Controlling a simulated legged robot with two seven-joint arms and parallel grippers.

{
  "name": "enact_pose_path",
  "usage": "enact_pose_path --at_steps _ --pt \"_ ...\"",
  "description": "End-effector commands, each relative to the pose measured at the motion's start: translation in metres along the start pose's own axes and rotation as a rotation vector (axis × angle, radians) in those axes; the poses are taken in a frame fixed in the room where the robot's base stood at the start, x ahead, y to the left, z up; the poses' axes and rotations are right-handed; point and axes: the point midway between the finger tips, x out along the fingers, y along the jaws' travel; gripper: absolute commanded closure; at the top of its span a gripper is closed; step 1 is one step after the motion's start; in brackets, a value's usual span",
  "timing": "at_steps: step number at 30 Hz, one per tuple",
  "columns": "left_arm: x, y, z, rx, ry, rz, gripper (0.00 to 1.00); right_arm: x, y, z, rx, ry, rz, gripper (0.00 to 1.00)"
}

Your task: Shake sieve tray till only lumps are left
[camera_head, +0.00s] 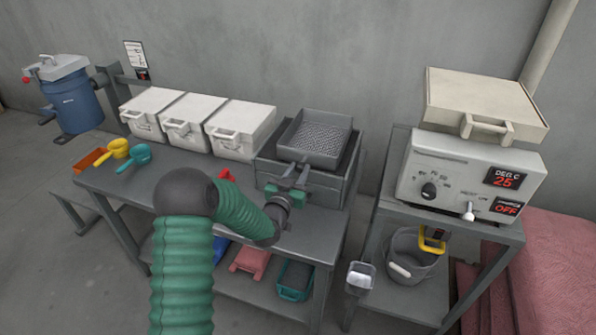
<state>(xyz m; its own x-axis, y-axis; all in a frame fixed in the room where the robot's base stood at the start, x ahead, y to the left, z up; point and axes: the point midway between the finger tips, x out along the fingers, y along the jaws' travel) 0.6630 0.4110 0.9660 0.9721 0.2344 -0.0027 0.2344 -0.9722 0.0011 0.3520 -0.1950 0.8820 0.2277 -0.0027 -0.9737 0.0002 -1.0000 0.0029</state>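The sieve tray (316,138) is a dark grey square pan with a speckled mesh-like floor. It sits tilted over an open grey box (343,182) at the right end of the bench. Its handle points toward me. My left gripper (288,190), at the end of the green-sleeved arm, is at this handle and appears shut on it. The fingers partly hide the handle. I cannot make out separate lumps or powder in the tray, and the inside of the box is mostly hidden. My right gripper is not in view.
Three white lidded boxes (239,128) stand left of the sieve along the wall. Yellow (118,148) and teal scoops (140,154) lie at the bench's left. A heater unit (470,180) stands on the right table, with a bucket (408,255) below. Bins fill the lower shelf.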

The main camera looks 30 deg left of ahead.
Motion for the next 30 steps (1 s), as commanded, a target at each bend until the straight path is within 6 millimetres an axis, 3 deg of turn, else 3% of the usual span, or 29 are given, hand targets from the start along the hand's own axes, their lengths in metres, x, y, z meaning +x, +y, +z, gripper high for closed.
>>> enact_pose_path --at_steps 5,30 --pt "0.0001 -0.0005 -0.0006 -0.001 0.002 0.001 1.0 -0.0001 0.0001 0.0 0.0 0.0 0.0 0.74" --pt "0.0005 -0.0011 -0.0014 -0.001 0.005 0.001 1.0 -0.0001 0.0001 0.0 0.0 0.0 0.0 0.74"
